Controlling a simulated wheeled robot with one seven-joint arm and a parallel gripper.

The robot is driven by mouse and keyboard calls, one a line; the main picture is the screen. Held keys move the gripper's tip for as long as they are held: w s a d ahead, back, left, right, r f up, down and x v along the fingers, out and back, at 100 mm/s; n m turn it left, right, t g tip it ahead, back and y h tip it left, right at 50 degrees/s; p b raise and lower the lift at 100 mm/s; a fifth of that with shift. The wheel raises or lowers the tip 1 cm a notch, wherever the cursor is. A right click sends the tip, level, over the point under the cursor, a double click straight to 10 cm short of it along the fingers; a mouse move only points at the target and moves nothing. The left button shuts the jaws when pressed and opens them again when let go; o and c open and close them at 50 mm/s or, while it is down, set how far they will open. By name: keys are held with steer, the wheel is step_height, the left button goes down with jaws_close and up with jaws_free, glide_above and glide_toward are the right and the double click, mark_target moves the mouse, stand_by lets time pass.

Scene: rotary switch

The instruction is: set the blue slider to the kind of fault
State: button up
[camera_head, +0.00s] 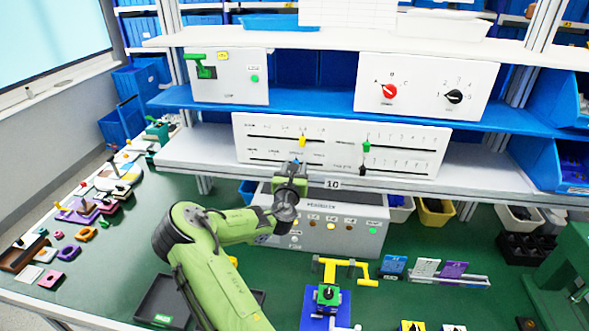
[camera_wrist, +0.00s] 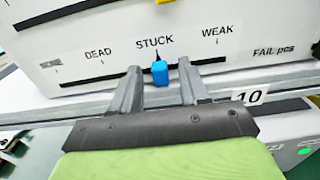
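The blue slider (camera_wrist: 160,73) sits on the lower left track of the white slider panel (camera_wrist: 100,60). It stands just under the label STUCK, between DEAD and WEAK. A further label at the far left is hard to read. My gripper (camera_wrist: 158,80) is open, with one finger on each side of the blue slider and a gap on both sides. In the head view my gripper (camera_head: 291,172) is in front of the lower edge of the panel (camera_head: 400,155) and hides most of the blue slider.
A yellow slider (camera_head: 303,141) sits on the track above, and green (camera_head: 366,146) and black sliders are on the right tracks. A shelf edge with the number 10 (camera_head: 333,184) runs just below the panel. A box with lights and buttons (camera_head: 350,238) stands beneath.

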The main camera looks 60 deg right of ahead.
steer(key=b+v, duration=0.5)
steer(key=v, duration=1)
steer(key=shift+s+a, duration=0.2)
steer(key=shift+a, duration=0.15)
